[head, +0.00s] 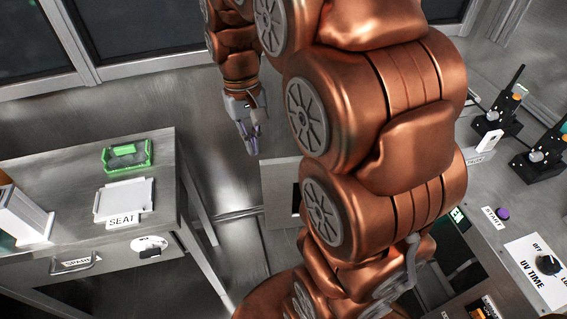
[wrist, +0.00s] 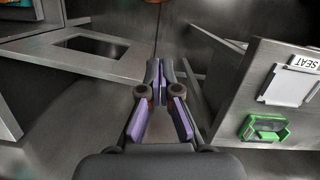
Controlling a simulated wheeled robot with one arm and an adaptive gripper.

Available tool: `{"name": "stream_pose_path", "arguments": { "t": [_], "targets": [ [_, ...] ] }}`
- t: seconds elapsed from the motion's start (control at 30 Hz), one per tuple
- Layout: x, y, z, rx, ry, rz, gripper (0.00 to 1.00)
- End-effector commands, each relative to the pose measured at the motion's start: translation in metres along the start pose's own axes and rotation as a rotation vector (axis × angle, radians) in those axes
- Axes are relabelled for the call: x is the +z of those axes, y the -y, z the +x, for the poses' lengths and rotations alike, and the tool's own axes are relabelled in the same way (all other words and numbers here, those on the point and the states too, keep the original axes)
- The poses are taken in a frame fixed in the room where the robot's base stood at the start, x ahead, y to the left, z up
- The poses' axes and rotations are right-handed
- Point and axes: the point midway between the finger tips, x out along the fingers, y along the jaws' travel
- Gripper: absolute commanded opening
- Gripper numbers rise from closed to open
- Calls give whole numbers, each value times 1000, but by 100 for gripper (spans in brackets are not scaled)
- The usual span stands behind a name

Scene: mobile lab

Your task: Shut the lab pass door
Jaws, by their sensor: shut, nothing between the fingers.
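My gripper (head: 250,138) hangs in the gap between the left bench and the right-hand units. Its purple-padded fingers meet at the tips in the wrist view (wrist: 158,72), with nothing between them. A pale grey panel with a dark rectangular opening (wrist: 55,52) is left of the fingers in the wrist view, apart from them. Part of a similar pale panel (head: 278,178) shows behind my arm in the head view. I cannot tell whether this panel is the lab pass door, or how far any door stands open. My arm hides much of the middle of the head view.
A steel bench (head: 60,172) at left carries a green tray (head: 127,155) and a white plate (head: 124,200) marked SEAT. At right, a panel (head: 505,235) has a purple START button (head: 502,214) and a UV TIME dial. Metal floor shows between.

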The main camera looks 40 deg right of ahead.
Motion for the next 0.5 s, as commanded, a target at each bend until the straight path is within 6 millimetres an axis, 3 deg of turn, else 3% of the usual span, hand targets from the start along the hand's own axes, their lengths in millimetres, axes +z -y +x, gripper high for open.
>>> {"name": "stream_pose_path", "arguments": {
  "t": [0.1, 0.5],
  "targets": [
    [-37, -15, 13, -8, 10, 43, 0],
    [-145, -78, 55, -36, 32, 171, 0]
  ]
}}
